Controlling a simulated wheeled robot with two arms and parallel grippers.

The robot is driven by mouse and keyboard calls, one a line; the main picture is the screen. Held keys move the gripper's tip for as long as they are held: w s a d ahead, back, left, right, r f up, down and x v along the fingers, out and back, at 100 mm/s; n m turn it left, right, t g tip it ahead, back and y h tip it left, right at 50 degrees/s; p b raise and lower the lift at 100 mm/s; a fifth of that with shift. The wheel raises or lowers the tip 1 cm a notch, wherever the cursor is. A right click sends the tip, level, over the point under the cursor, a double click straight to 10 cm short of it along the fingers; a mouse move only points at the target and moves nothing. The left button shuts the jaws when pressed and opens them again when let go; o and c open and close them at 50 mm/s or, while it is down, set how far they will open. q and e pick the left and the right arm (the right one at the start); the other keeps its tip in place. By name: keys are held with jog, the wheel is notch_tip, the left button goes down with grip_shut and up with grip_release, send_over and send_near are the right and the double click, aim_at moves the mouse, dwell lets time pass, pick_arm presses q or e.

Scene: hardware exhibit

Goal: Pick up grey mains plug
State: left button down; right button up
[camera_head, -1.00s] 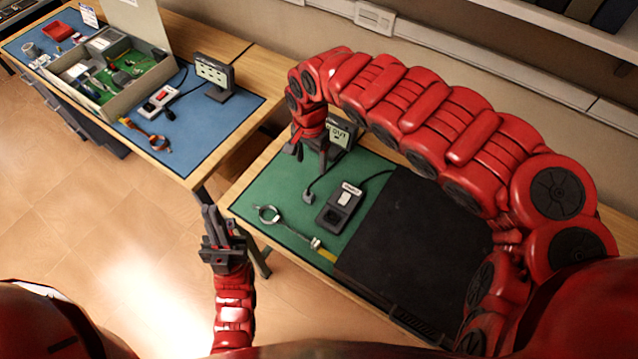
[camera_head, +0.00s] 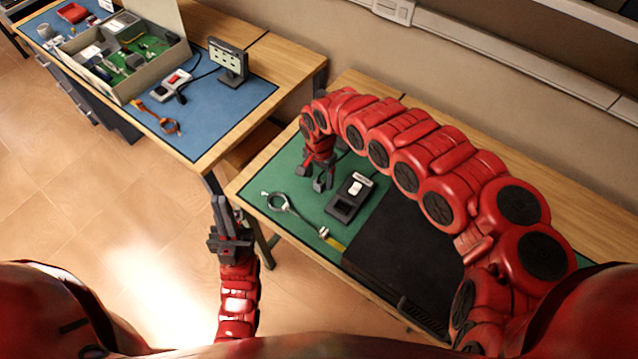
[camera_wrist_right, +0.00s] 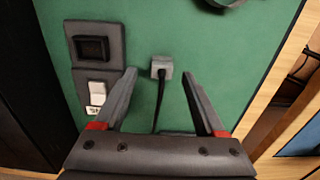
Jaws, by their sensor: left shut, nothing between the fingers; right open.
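The grey mains plug (camera_wrist_right: 161,67) lies on the green mat (camera_wrist_right: 215,60) in the right wrist view, with its dark cable running back between my fingers. My right gripper (camera_wrist_right: 158,74) is open and empty, one finger on each side of the plug, with the plug around fingertip level; I cannot tell its height above the mat. In the head view my right gripper (camera_head: 318,180) hangs over the green mat and largely hides the plug. My left gripper (camera_head: 221,203) is shut and empty, out in front of the bench over the floor.
A dark box with a white switch (camera_head: 350,193) stands beside the plug, close to one finger in the wrist view. A ring-ended cable (camera_head: 279,201) lies nearer the front edge. The blue-mat bench (camera_head: 225,117) stands left.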

aim_at(319, 182)
jog(key=f, duration=0.3)
jog(key=shift+a+p, duration=0.2)
jog(key=shift+p, duration=0.1)
jog(key=shift+d+f, duration=0.15)
jog(key=shift+f, duration=0.2)
jog(key=c, duration=1.1)
jog(key=shift+o, duration=0.2)
jog(key=shift+r, duration=0.1)
